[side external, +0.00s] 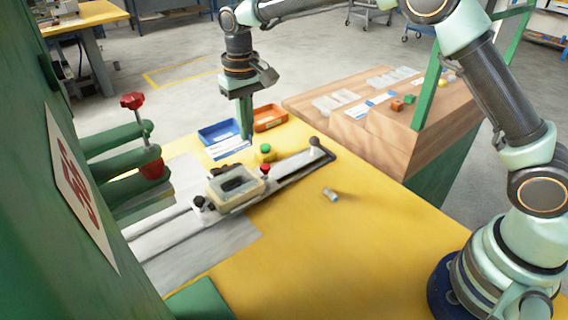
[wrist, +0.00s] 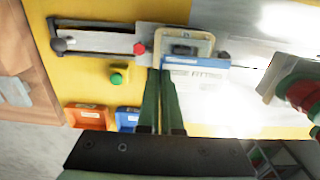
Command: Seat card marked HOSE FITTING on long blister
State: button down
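The card (side external: 230,148), white with blue bands, is at the tips of my gripper (side external: 245,138), in front of the blue bin. In the wrist view the card (wrist: 195,76) shows part of its print, ending in "FITTING", and its left end lies at the fingertips of my gripper (wrist: 161,72). The fingers are close together and appear shut on that end. A beige nest (side external: 262,190) on the slide holds a clear blister with a dark part (side external: 238,184). In the wrist view the nest (wrist: 210,38) lies just beyond the card, whose far edge overlaps its near side.
A blue bin (side external: 219,131) and an orange bin (side external: 270,117) stand behind. The front yellow table is clear.

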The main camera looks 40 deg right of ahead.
aim_at(251, 175)
jog(key=shift+f, duration=4.25)
jog(key=shift+f, duration=0.65)
jog(key=c, duration=1)
grip_release()
jog(key=c, duration=0.5)
jog(key=shift+o, duration=0.2)
jog(key=shift+r, duration=0.15)
jog(key=shift+r, duration=3.4)
